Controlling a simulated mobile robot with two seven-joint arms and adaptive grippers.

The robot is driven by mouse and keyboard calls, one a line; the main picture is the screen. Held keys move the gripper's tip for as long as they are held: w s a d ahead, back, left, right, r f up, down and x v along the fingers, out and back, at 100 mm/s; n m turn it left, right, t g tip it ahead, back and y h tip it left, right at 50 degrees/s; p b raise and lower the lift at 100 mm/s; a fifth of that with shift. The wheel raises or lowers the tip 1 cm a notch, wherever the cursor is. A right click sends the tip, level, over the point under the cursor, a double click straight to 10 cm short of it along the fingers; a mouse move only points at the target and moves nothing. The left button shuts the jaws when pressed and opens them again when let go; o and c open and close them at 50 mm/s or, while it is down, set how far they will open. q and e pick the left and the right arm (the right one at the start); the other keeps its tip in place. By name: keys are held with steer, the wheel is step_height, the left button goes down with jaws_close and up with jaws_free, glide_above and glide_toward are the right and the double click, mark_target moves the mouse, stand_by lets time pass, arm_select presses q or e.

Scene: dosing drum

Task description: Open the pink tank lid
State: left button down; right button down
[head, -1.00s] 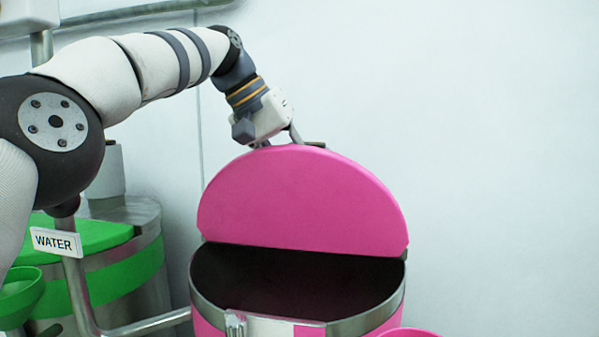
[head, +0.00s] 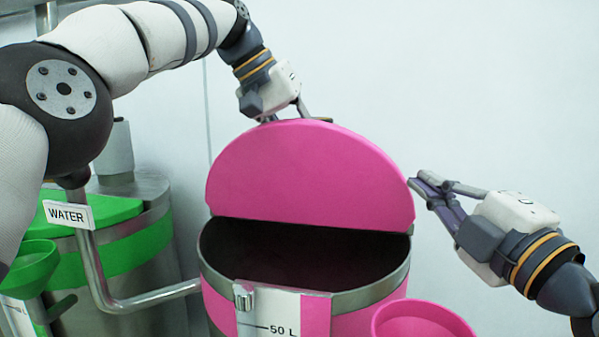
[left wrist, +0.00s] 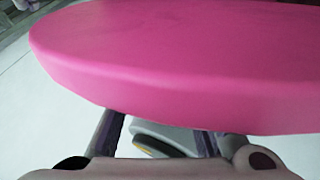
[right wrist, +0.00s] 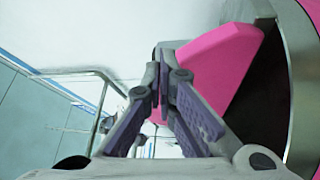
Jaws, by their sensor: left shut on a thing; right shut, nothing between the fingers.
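The pink tank lid (head: 310,175) stands raised, its flat face toward me, above the dark open mouth of the pink tank (head: 219,308). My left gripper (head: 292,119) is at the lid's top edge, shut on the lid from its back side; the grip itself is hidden. In the left wrist view the lid (left wrist: 180,65) fills the top, with the fingers below it and a grey rounded part between them. My right gripper (head: 416,182) is shut and empty beside the lid's right edge. In the right wrist view its closed fingertips (right wrist: 161,88) overlap the lid (right wrist: 222,62); contact is unclear.
A green-banded tank (head: 125,258) with a WATER sign (head: 69,214) and a metal pipe (head: 150,299) stands at left. A green funnel (head: 28,268) and a pink funnel (head: 425,321) are at the front. The wall (head: 480,80) behind is bare.

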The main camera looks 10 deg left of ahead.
arm_select(q)
steer(key=shift+f, duration=0.25)
arm_select(e)
steer(key=s+a+n+g+y, duration=0.45)
steer(key=s+a+n, duration=0.25)
steer(key=a, duration=0.4)
glide_toward(279, 160)
steer(key=shift+t, duration=0.35)
steer(key=x, duration=0.4)
steer(key=shift+w+a+f, duration=0.15)
steer(key=shift+a, duration=0.2)
